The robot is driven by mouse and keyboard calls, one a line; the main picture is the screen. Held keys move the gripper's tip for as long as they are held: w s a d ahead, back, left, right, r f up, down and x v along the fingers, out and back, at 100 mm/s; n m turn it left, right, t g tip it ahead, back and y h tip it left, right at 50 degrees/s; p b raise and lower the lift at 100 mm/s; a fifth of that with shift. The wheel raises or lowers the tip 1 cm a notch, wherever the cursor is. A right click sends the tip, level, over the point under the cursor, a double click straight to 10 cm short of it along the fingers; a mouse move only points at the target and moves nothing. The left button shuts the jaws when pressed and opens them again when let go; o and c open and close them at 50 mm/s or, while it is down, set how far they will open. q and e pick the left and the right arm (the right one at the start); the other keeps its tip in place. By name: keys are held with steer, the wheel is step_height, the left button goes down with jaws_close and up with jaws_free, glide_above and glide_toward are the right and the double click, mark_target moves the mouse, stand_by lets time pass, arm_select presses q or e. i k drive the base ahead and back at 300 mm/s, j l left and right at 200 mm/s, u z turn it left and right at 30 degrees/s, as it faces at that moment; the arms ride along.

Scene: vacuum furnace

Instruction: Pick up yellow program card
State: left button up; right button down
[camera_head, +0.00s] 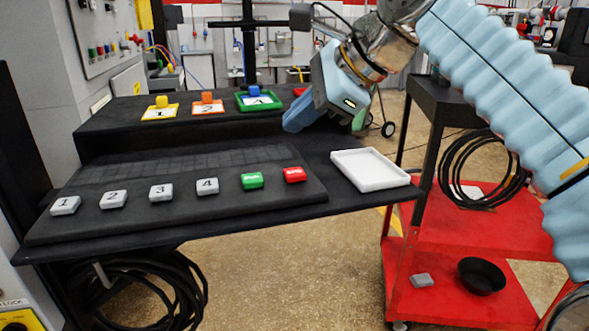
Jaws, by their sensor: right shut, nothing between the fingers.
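The yellow program card (160,111) lies flat at the left end of the raised rear shelf. It has a yellow block on top and a white label marked 1. My right gripper (298,121) is well to the right of it, over the right end of the shelf. It is shut and holds nothing. My left gripper is out of view.
An orange card (207,106) and a green card with a blue block (259,101) lie along the shelf. A red item (299,91) is partly hidden by my gripper. A white tray (370,169) sits front right. Keys, including a green button (252,180), line the front panel.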

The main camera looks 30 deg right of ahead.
mark_target(163, 110)
steer(key=k, duration=1)
